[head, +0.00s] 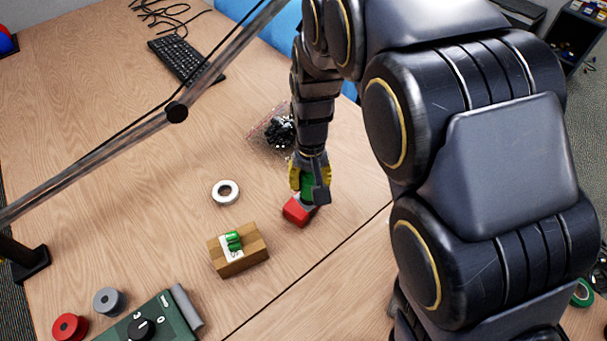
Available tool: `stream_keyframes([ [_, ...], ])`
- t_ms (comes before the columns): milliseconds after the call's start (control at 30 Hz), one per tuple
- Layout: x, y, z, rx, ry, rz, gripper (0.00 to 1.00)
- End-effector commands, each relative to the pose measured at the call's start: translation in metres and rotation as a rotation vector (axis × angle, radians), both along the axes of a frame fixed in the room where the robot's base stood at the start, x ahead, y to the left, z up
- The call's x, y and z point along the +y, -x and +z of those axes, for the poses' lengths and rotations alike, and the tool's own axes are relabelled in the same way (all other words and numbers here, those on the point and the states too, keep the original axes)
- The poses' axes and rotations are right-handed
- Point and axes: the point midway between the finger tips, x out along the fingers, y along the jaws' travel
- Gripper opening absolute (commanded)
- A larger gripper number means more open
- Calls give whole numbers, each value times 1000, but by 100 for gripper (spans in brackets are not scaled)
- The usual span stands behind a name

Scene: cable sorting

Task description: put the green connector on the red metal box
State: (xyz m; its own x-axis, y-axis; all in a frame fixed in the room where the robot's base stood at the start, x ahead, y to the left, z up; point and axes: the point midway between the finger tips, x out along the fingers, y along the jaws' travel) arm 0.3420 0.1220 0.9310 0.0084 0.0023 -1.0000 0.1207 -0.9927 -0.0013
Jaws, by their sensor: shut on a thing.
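My gripper (309,190) points down with its yellow-sided fingers shut on a green piece (307,184), which looks like the green connector. The arm and fingers hide part of it. The red metal box (296,212) sits on the table directly under and slightly left of my fingertips, partly covered by the gripper. I cannot tell whether the green piece touches the box.
A cardboard box (228,269) with green items on its top stands at front left of the red box. A white tape roll (226,193) lies beyond it. A bag of black parts (272,131) lies behind my gripper. A metal lamp arm (100,154) crosses the left side.

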Motion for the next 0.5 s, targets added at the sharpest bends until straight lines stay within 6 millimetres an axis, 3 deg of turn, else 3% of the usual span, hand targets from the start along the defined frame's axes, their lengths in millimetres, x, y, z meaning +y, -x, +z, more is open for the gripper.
stream_keyframes([
  [200, 10, -27, -36, 8, 3, 0, 3],
  [500, 16, -45, -55, 1, 0, 0, 3],
])
